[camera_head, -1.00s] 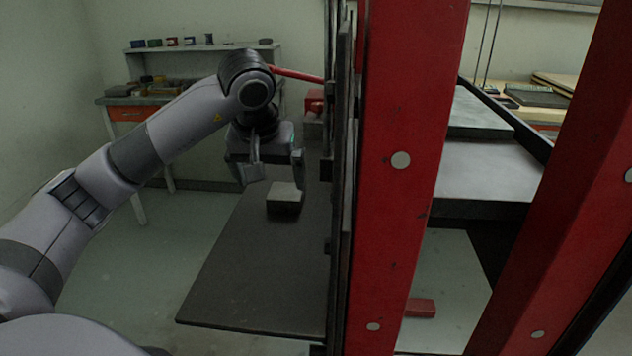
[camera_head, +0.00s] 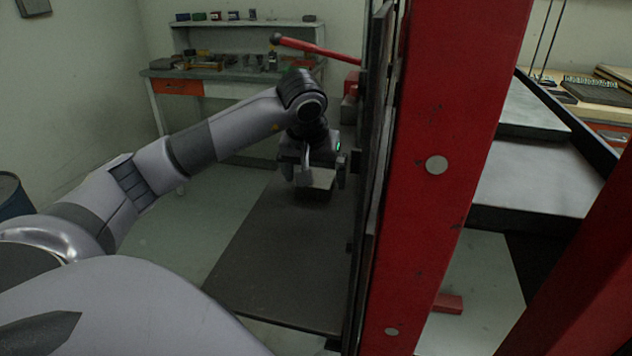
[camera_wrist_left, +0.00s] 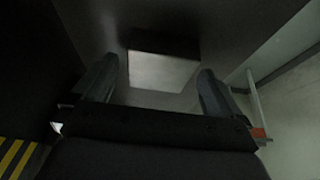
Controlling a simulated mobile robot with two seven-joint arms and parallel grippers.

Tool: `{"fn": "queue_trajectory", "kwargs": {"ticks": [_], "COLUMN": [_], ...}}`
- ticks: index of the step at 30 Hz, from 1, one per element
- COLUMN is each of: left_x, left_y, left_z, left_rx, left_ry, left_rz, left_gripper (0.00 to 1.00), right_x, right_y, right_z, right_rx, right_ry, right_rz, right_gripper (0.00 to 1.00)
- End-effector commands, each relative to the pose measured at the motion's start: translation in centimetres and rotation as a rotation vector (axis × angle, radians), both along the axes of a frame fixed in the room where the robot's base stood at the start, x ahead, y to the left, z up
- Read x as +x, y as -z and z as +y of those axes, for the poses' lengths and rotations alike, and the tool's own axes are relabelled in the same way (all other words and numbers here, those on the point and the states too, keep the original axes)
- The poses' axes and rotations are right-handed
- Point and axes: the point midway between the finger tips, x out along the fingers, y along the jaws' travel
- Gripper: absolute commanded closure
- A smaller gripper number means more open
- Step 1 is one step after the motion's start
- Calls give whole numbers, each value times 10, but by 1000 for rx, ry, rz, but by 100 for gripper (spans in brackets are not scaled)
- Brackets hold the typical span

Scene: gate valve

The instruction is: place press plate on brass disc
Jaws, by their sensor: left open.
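The press plate, a small grey block (camera_head: 315,180), rests on a dark flat shelf (camera_head: 275,265) left of the red press frame. My left gripper (camera_head: 318,178) is open just over the block, with a finger on either side of it. In the left wrist view the block (camera_wrist_left: 160,70) shows between and beyond the two fingertips, with gaps on both sides. Its far edge shows dark. No brass disc can be made out in these views. My right gripper is not in view.
The red press post (camera_head: 440,150) stands close to the right of my left gripper. A red lever (camera_head: 318,48) sticks out above it. A workbench (camera_head: 235,75) with small items stands behind. Grey plates (camera_head: 535,180) lie to the right of the post.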

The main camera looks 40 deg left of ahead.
Motion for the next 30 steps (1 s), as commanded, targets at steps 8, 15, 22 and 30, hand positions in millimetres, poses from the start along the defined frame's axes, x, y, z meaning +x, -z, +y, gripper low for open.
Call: {"fn": "queue_trajectory", "kwargs": {"ticks": [8, 15, 22, 30], "left_x": [1, 1, 2, 2], "left_y": [2, 2, -1, -7], "left_z": [0, 0, 1, 1], "left_rx": [0, 0, 0, 0], "left_ry": [0, 0, 0, -1], "left_rz": [-1, -1, -9, -12], "left_gripper": [3, 81, 100, 100], "right_x": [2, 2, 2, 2], "right_y": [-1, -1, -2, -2], "right_z": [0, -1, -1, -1], "right_rx": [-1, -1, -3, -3], "right_ry": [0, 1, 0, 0], "right_rz": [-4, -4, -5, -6], "right_gripper": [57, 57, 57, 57]}}
